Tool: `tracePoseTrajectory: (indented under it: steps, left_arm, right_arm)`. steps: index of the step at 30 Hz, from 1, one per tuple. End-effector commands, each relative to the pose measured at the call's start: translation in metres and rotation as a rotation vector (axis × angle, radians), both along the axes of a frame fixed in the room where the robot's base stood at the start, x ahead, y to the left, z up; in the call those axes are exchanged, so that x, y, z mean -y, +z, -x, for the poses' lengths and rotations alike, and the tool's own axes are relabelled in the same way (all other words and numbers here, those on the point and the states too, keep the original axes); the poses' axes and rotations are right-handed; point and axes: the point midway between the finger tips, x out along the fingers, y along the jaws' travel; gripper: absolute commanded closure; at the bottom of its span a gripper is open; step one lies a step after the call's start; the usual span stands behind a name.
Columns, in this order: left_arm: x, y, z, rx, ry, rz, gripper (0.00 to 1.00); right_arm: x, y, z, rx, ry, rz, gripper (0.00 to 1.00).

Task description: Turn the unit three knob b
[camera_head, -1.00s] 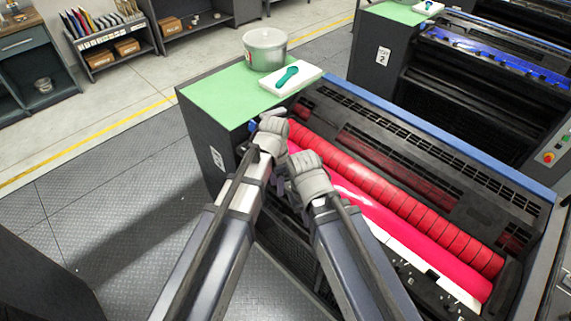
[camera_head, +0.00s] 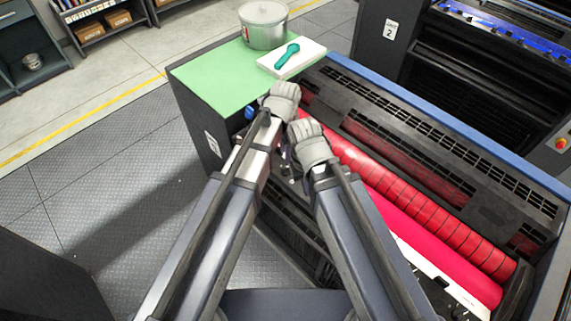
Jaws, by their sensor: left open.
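The near press unit (camera_head: 440,165) has red ink rollers (camera_head: 420,210). A small label (camera_head: 213,144) is on its dark side, too slanted to read surely. A small blue knob-like part (camera_head: 249,112) shows at the edge of the green top, just left of my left wrist; I cannot tell whether it is knob b. My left gripper (camera_head: 281,100) is over the unit's corner, open, its fingers mostly hidden by the wrist. My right gripper (camera_head: 312,143) is just right of it and lower, above the roller end; its fingers are hidden.
The green top (camera_head: 215,80) holds a metal can (camera_head: 264,28) and a white pad (camera_head: 300,62) with a teal tool (camera_head: 287,56). Another unit labelled 2 (camera_head: 390,29) stands behind. The floor (camera_head: 110,190) at left is clear.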

Motion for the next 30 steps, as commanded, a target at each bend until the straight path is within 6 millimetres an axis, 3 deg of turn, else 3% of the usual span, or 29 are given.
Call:
tracePoseTrajectory:
  steps: [15,27,30]
  left_arm:
    - [0.000,-0.065,0.000,0.000,0.001,0.000,0.56]
    - [0.000,-0.070,0.000,0.000,0.001,0.000,0.56]
    - [0.000,-0.070,0.000,0.000,0.001,0.000,0.65]
  right_arm:
    - [0.000,-0.065,0.000,0.000,0.010,0.002,1.00]
    - [0.000,-0.070,0.000,0.000,0.010,0.002,1.00]
    - [0.000,-0.070,0.000,0.000,0.010,0.002,1.00]
